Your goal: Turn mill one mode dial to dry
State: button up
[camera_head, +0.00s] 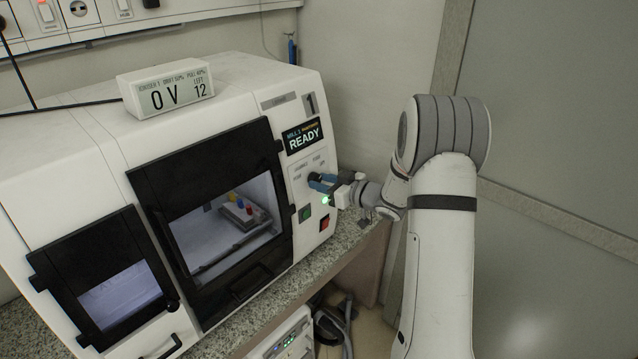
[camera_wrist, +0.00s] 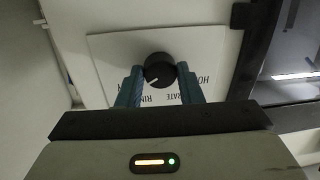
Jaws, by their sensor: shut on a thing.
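The mode dial (camera_wrist: 159,66) is a round black knob with a white pointer line, on a pale label plate (camera_wrist: 105,50) of mill one. In the wrist view, its pointer aims down and left. The upside-down lettering around it is partly hidden; parts like "HO", "RATE" and "RIN" show, and I cannot read "dry". My gripper (camera_wrist: 160,73) has its blue fingers shut on the dial's two sides. In the head view, my gripper (camera_head: 316,181) reaches the front panel of mill one (camera_head: 272,103) from the right and mostly hides the dial.
The mill's screen (camera_head: 303,138) reads READY. A green button (camera_head: 305,213) and a red button (camera_head: 324,222) sit below my gripper. The dark-framed mill door (camera_head: 150,160) is left of the panel. A white display box (camera_head: 166,91) stands on top. A wall is close on the right.

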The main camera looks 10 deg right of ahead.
jog(key=o, duration=1)
jog(key=shift+s, duration=0.1)
jog(key=b+v, duration=0.2)
jog(key=v, duration=0.5)
jog(key=shift+s+d, duration=0.25)
jog(key=shift+d, duration=0.05)
jog(key=shift+r, duration=0.1)
